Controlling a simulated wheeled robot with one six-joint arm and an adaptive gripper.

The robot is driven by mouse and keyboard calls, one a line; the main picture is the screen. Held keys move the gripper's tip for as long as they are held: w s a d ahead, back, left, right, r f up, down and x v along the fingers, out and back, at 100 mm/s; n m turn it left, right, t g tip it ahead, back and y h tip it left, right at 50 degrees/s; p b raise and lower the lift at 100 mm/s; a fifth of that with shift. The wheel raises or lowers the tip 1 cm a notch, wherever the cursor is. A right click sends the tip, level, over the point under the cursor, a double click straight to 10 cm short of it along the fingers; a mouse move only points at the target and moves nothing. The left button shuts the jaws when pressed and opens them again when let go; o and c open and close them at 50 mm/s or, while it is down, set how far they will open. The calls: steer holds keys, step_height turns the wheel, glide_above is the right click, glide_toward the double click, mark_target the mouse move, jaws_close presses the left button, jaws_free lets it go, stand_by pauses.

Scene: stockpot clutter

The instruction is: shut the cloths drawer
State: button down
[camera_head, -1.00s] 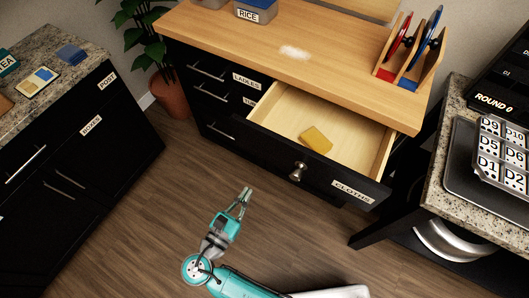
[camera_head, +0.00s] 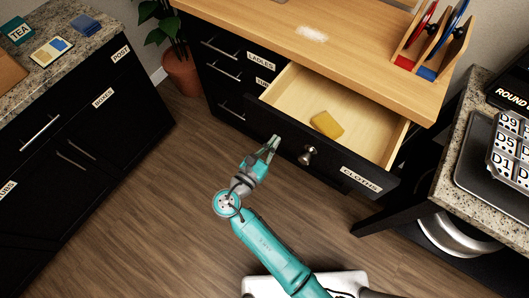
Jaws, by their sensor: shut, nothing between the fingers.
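The cloths drawer (camera_head: 292,146) is pulled open from the wooden-topped cabinet, with a black front, a round metal knob (camera_head: 308,155) and a label reading CLOTHS (camera_head: 361,179). A yellow block-like item (camera_head: 327,124) lies inside on the pale drawer floor. My gripper (camera_head: 274,141) is shut and empty. In the picture its tips overlap the drawer front, left of the knob; whether they touch it I cannot tell.
The wooden counter (camera_head: 350,60) carries a rack (camera_head: 430,45) with red and blue items. A granite counter with a grey tray (camera_head: 480,170) stands at the right. Black cabinets (camera_head: 80,130) stand at the left, a plant pot (camera_head: 182,76) behind. The wood floor (camera_head: 150,220) between is clear.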

steer(key=shift+x, duration=0.9)
glide_above(309, 101)
steer(key=shift+s, duration=0.15)
steer(key=shift+r, duration=0.1)
steer(key=shift+w+d+r, duration=0.1)
steer(key=shift+w, duration=0.1)
